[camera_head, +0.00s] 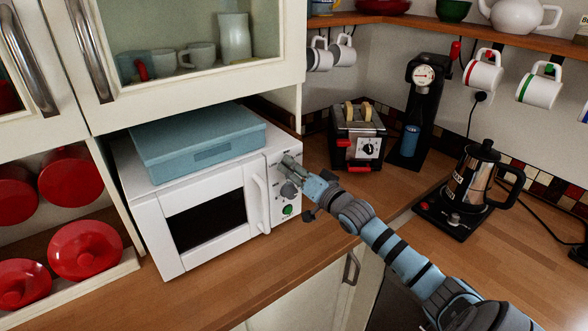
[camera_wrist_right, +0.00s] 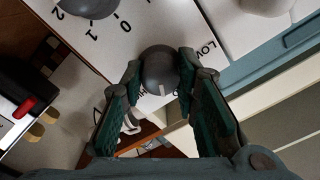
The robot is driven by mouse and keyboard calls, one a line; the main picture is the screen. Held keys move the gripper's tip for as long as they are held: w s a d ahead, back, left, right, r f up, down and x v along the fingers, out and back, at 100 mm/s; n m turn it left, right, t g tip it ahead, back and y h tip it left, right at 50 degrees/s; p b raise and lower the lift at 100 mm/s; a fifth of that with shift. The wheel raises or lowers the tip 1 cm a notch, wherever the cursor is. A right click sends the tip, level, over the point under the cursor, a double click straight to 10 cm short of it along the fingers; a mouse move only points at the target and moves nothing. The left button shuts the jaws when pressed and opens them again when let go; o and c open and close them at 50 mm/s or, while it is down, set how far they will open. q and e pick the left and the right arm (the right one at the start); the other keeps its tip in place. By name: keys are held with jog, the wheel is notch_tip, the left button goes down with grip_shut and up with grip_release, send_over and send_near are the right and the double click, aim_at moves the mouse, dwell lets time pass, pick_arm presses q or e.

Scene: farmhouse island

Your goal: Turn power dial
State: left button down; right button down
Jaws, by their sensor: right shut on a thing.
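The white microwave (camera_head: 151,218) stands on the wooden counter under the cabinet. Its control panel at the right carries grey dials and a green button (camera_head: 287,210). My right gripper (camera_head: 288,164) is at the upper part of this panel. In the right wrist view my right gripper (camera_wrist_right: 160,70) is shut on a round grey dial (camera_wrist_right: 159,66) with a light pointer mark, beside lettering starting "Lo". That dial is mostly hidden by the gripper in the head view. A second grey dial (camera_head: 289,189), lower on the panel, also shows in the wrist view (camera_wrist_right: 88,7), beside numbers. My left gripper is out of view.
A blue box (camera_head: 200,141) lies on top of the microwave. The microwave door handle (camera_head: 259,203) is left of the panel. A toaster (camera_head: 357,137), a coffee machine (camera_head: 423,105) and a kettle (camera_head: 472,180) stand to the right. Counter in front of the toaster is clear.

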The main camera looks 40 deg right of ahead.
jog(key=n+b, duration=0.1)
jog(key=n, duration=0.4)
jog(key=shift+f, duration=0.2)
jog(key=n+b, duration=0.1)
jog(key=n, duration=0.3)
jog(key=n+b, duration=0.1)
jog(key=n, duration=0.4)
jog(key=shift+f+n, duration=0.1)
jog(key=shift+n, duration=0.3)
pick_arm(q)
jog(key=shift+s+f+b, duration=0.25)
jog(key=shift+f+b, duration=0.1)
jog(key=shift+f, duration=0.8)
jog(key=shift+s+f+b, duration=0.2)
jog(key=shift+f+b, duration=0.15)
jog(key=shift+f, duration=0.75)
pick_arm(e)
jog(key=shift+n, duration=2.3)
